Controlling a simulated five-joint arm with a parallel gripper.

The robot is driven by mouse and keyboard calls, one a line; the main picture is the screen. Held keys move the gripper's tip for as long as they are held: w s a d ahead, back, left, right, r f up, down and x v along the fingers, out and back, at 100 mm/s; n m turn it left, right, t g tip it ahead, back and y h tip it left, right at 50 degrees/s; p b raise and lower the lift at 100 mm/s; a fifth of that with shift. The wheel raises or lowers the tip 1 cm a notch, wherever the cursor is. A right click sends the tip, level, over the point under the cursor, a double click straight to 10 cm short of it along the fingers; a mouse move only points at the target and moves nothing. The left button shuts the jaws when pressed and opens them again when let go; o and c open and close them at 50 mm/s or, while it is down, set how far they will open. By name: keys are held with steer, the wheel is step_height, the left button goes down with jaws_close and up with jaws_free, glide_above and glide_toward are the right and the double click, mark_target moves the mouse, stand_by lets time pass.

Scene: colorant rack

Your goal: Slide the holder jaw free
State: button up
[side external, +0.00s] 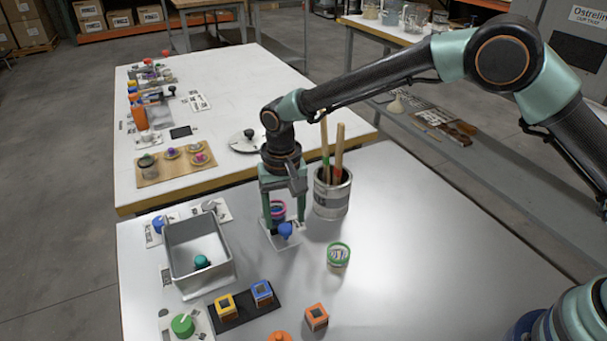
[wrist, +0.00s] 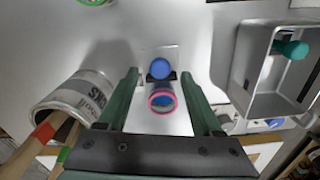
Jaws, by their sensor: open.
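The holder has a pale base plate (side external: 280,241) on the near metal table, with a round blue knob (side external: 285,230) on its jaw. Beside the knob is a small pot with a pink rim (side external: 277,209) and blue contents. In the wrist view the blue knob (wrist: 160,68) and the pink-rimmed pot (wrist: 161,98) lie between my fingers. A dark jaw piece (wrist: 160,77) sits between knob and pot. My gripper (side external: 285,222) points down over the holder, open, with a finger on either side and gaps to the pot. Contact with the knob is not visible.
A metal can (side external: 332,194) with wooden sticks stands close on the right. A grey bin (side external: 198,256) with a teal knob is on the left. A green-rimmed pot (side external: 338,254), yellow, blue and orange cubes (side external: 316,318) stand nearer. The table's right side is clear.

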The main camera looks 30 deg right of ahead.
mark_target(278, 242)
steer(key=shift+f, duration=1.2)
jaws_close()
steer(key=shift+r, duration=0.1)
stand_by(0.5)
